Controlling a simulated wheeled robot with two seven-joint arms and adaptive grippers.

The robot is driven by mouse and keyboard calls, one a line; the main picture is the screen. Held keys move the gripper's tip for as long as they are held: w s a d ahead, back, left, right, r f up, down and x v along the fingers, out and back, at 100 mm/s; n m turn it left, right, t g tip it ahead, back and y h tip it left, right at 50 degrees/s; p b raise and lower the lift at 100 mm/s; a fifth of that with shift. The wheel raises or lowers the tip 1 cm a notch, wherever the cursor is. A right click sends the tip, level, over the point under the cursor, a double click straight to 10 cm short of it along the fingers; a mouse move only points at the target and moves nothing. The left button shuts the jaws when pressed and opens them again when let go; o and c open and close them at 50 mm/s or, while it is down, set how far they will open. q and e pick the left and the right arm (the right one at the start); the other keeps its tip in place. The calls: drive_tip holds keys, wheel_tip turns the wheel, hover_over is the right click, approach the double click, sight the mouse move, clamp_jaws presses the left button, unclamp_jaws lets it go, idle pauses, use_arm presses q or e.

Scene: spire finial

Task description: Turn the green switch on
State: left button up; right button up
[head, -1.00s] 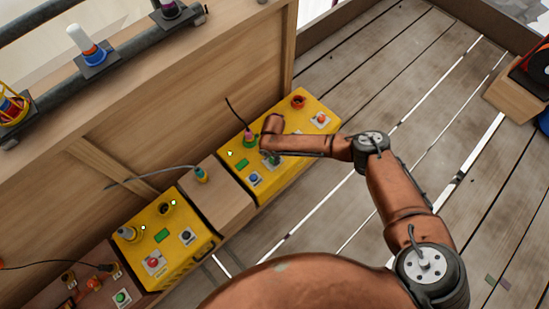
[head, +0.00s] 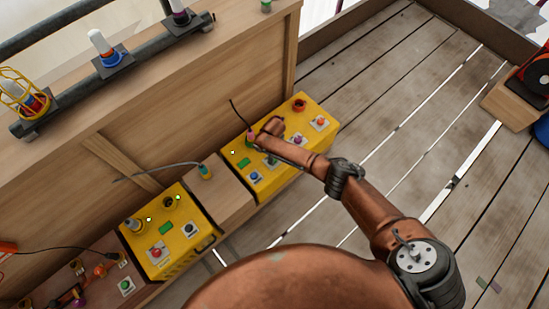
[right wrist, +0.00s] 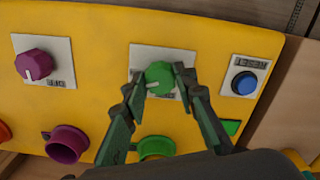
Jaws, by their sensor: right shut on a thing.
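The green switch (right wrist: 158,75) is a round knob on a pale square plate on the yellow panel in the right wrist view. A white mark shows on its lower left side. My right gripper (right wrist: 160,84) has one finger on each side of the knob and is shut on it. In the head view, my right arm reaches over the far yellow box (head: 316,112), and its wrist hides much of the switch area. My left gripper is not in view.
A purple knob (right wrist: 35,65) and a blue button (right wrist: 244,83) flank the switch. Round sockets, purple (right wrist: 66,145) and green (right wrist: 156,147), lie below it. A nearer yellow box (head: 196,240) and a wooden wall (head: 150,100) stand close by.

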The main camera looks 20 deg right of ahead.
drive_tip(key=m+p, duration=0.1)
drive_tip(key=m, duration=0.3)
drive_tip(key=shift+a, duration=0.1)
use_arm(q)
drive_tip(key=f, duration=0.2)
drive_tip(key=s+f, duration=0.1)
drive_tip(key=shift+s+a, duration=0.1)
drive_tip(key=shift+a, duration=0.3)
use_arm(e)
drive_tip(key=shift+w+m, duration=0.1)
drive_tip(key=shift+m, duration=0.2)
drive_tip(key=o, duration=1.2)
drive_tip(key=shift+c, duration=0.2)
wheel_tip(320, 180, up, 12)
